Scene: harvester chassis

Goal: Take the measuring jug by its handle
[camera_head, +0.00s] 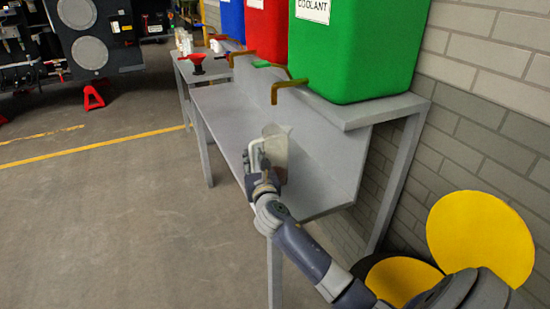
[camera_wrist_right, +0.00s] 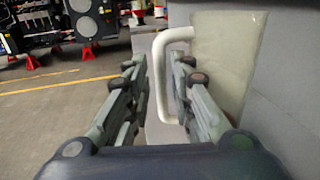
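The translucent measuring jug (camera_head: 277,147) stands upright on the grey bench's lower shelf, under the coolant container. Its body (camera_wrist_right: 228,60) fills the upper right of the right wrist view. Its white handle (camera_wrist_right: 161,85) stands upright there, between the fingers of my right gripper (camera_wrist_right: 160,66). The fingers are apart, one on each side of the handle, with a visible gap on the left side; the right finger is close to the handle. In the head view my right gripper (camera_head: 258,160) is at the jug's left side and hides part of it. My left gripper is not in view.
The grey bench (camera_head: 225,105) has a raised back shelf carrying green (camera_head: 355,50), red (camera_head: 267,28) and blue containers with taps above the lower shelf. A red funnel (camera_head: 197,62) stands farther back. Yellow discs (camera_head: 480,235) are at the right wall. The floor left is open.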

